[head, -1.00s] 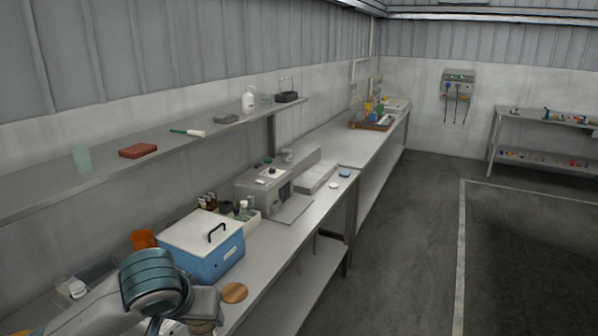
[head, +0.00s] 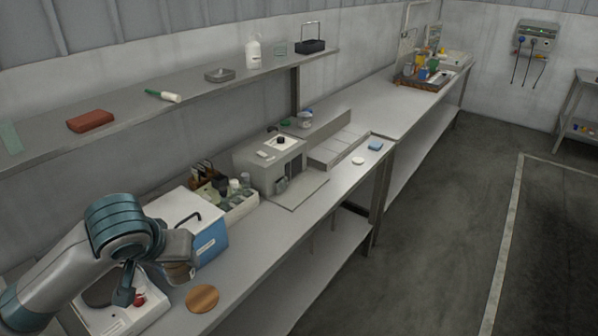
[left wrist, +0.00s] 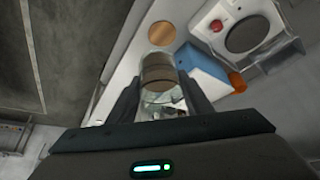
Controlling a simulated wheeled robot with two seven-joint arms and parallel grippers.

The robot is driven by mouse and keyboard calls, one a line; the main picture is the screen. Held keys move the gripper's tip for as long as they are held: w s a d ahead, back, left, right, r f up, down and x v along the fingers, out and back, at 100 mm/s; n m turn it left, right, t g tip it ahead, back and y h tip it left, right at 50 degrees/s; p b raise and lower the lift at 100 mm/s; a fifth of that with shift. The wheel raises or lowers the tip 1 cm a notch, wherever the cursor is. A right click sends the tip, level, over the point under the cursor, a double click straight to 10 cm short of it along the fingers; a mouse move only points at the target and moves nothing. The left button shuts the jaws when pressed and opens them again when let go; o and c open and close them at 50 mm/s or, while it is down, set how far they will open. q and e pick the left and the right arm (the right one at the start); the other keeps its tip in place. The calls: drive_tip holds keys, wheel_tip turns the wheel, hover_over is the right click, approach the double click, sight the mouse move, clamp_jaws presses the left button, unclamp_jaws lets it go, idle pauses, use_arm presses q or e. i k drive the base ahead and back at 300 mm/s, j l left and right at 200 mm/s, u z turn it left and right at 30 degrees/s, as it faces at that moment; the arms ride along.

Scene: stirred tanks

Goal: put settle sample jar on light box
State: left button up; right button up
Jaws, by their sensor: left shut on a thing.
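My left gripper (head: 180,262) is above the near part of the bench, in front of the blue box. In the left wrist view the gripper (left wrist: 160,98) is shut on a clear jar with a brown, banded upper part, the sample jar (left wrist: 158,76). The jar's brownish side also shows below the gripper in the head view (head: 178,272), partly hidden. A grey box-shaped device (head: 262,168) with a flat plate in front stands midway along the bench. I cannot tell for sure which is the light box. My right gripper is out of view.
A blue box with a white lid (head: 212,240), a round wooden disc (head: 202,298) and a white stirrer plate with a red knob (head: 122,312) are close to the gripper. A tray of bottles (head: 232,202) stands behind. A shelf (head: 190,100) overhangs the bench.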

sight(309, 182)
drive_tip(key=i+l+u, duration=0.25)
drive_tip(key=i+l, duration=0.15)
drive_tip(key=l, duration=0.25)
drive_tip(key=i+l+u, duration=0.15)
drive_tip(key=l, duration=0.2)
drive_tip(key=i+l+u, duration=0.15)
drive_tip(key=l, duration=0.25)
drive_tip(key=i+l+u, duration=0.1)
drive_tip(key=l, duration=0.3)
drive_tip(key=i+l+u, duration=0.15)
drive_tip(key=l, duration=0.25)
drive_tip(key=i+l+u, duration=0.15)
drive_tip(key=l, duration=0.25)
drive_tip(key=i+l+u, duration=0.1)
drive_tip(key=l, duration=0.35)
drive_tip(key=l+u, duration=0.3)
drive_tip(key=l, duration=0.7)
drive_tip(key=l+u, duration=0.35)
drive_tip(key=l, duration=0.65)
drive_tip(key=k, duration=0.05)
